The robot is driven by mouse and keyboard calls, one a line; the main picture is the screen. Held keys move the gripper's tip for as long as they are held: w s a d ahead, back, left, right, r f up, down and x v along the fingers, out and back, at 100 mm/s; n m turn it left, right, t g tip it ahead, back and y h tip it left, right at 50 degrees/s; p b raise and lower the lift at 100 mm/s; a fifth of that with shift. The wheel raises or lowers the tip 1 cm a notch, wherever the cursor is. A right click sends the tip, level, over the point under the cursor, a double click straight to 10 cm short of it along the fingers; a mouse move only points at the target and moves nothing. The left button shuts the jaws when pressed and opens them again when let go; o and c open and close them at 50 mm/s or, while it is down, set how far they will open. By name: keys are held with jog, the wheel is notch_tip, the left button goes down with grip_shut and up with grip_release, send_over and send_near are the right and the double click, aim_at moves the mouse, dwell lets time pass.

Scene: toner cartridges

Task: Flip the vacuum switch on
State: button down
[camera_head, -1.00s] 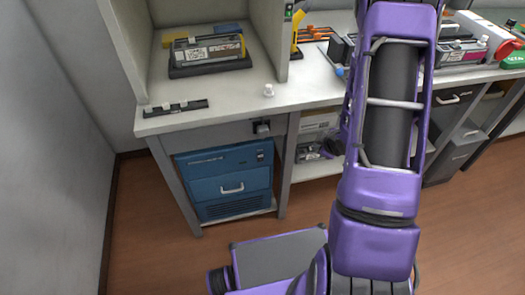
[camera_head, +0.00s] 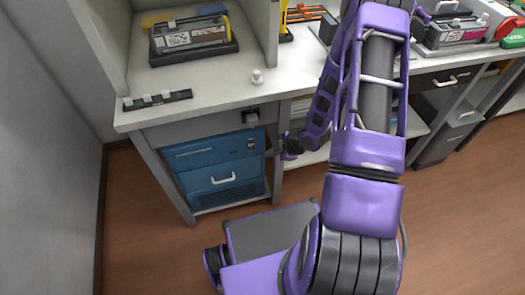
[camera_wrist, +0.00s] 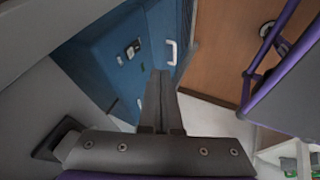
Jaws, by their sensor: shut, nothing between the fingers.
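The blue vacuum unit (camera_head: 222,167) stands under the desk, with a white handle on its front. A small dark switch (camera_head: 251,144) sits at the upper right of its front; in the wrist view a pale-and-dark switch (camera_wrist: 133,48) shows on the blue face. Its on or off position is too small to tell. My gripper (camera_head: 270,154) is to the right of the unit, beside the desk leg, fingers pointing left. In the wrist view my gripper (camera_wrist: 161,74) is shut and empty, its tips reaching toward the blue face below the switch. Contact cannot be told.
The desk (camera_head: 200,95) overhangs the unit. A black fitting (camera_head: 250,117) hangs under its front edge, close above the unit. The desk leg (camera_head: 277,160) stands between the unit and the open shelf. A toner cartridge (camera_head: 192,35) rests on the desk.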

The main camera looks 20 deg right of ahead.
aim_at(251, 146)
jog(key=w+a+f, duration=0.1)
jog(key=w+f, duration=0.1)
jog(key=w+a+f+b, duration=0.1)
jog(key=w+f, duration=0.2)
jog(key=w+a+f, duration=0.1)
jog(key=w+f, duration=0.2)
jog(key=shift+w+a+b, duration=0.1)
jog(key=shift+a+b, duration=0.05)
jog(key=shift+b, duration=0.2)
